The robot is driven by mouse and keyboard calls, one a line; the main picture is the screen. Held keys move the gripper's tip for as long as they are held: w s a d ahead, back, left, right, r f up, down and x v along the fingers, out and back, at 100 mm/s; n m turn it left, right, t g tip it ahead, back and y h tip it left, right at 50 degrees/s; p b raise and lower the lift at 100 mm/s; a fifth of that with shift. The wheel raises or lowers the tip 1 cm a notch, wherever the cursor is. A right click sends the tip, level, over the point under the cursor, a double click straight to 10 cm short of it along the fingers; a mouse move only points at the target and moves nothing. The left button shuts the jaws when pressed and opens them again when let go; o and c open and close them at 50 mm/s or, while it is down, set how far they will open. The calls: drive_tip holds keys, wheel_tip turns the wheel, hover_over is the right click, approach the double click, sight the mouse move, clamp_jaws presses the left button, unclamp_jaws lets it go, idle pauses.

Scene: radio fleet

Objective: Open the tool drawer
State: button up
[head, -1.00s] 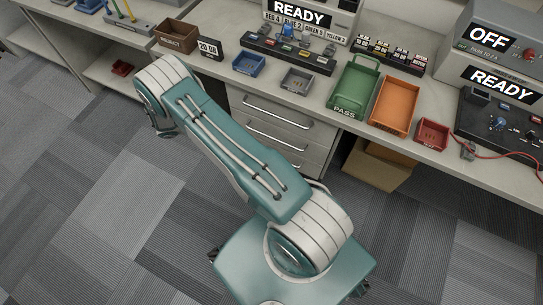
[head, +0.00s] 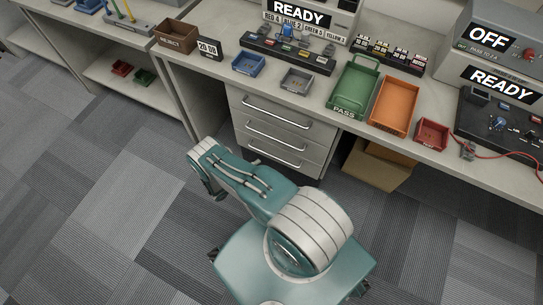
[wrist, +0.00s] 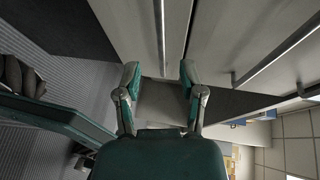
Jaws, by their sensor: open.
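A grey drawer unit under the bench has three stacked drawers, all shut in the head view: top drawer (head: 262,116), middle drawer (head: 262,137) and bottom drawer (head: 262,153). Each has a metal bar handle. No label shows which is the tool drawer. My gripper (wrist: 160,72) is open and empty in the wrist view, its two fingers spread. A bar handle (wrist: 160,28) lies ahead, lined up with the gap between them; it appears to be the lowest one. Another handle (wrist: 275,55) is to the right. In the head view my arm hides the gripper.
The bench top holds a green PASS tray (head: 354,88), an orange tray (head: 394,103), a blue bin (head: 248,64) and a brown REJECT box (head: 176,35). A cardboard box (head: 378,165) stands right of the drawers. Carpet left of my arm is clear.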

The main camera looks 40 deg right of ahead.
sight(272, 156)
drive_tip(key=d, duration=0.3)
drive_tip(key=d+f, duration=0.1)
drive_tip(key=d, duration=0.4)
drive_tip(key=shift+d+f, duration=0.3)
clamp_jaws()
